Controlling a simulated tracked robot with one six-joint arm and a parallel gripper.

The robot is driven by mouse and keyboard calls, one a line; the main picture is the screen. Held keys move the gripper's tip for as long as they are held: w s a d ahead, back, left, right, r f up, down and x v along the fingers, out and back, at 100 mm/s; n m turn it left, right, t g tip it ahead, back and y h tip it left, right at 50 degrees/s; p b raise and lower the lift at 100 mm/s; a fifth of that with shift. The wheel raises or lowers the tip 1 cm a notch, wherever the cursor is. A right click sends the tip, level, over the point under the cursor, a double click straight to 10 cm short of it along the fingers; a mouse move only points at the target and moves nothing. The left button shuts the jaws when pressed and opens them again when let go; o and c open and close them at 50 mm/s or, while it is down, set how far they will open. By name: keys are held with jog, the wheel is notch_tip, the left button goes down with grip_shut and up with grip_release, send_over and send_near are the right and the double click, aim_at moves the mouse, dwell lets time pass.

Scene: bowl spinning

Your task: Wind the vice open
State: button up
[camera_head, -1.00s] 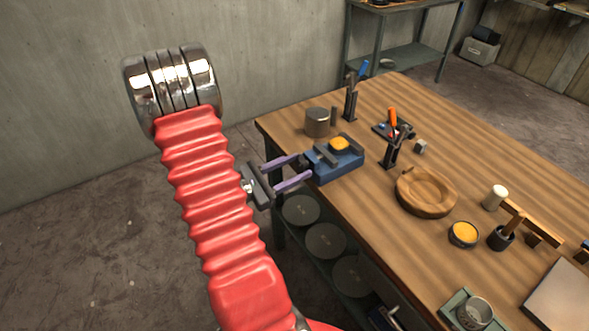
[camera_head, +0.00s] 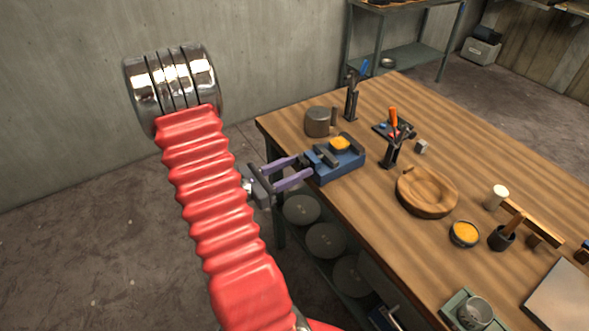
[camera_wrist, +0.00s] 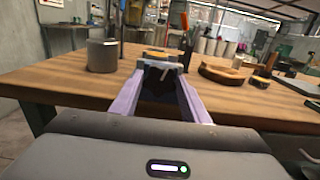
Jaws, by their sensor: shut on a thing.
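The blue vice (camera_head: 340,168) is at the near left corner of the workbench. A yellow-orange block (camera_head: 341,143) sits on it towards the back jaw, and a gap shows between the block and the dark front jaw. My gripper (camera_head: 303,168) reaches in level from the left, its two purple fingers at the vice's front end. In the wrist view my gripper (camera_wrist: 161,78) has its fingers either side of the vice's front. It is shut on the vice handle, which the fingers and vice body mostly hide. A pale bar (camera_wrist: 168,65) shows at the fingertips.
A round metal canister (camera_head: 318,121) stands close behind the vice. Upright tool holders (camera_head: 351,100), a wooden bowl (camera_head: 427,192) and a small bowl of orange stuff (camera_head: 464,234) are farther along the workbench (camera_head: 380,225). Round discs lie on the shelf below.

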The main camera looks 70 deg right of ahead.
jog(key=shift+n, duration=1.8)
jog(key=shift+d, duration=0.1)
jog(key=o, duration=1.1)
jog(key=shift+c, duration=0.2)
jog(key=shift+w, duration=0.1)
jog(key=v, duration=1.3)
jog(key=shift+w+a, duration=0.25)
jog(key=shift+a, duration=0.1)
jog(key=shift+f, duration=0.1)
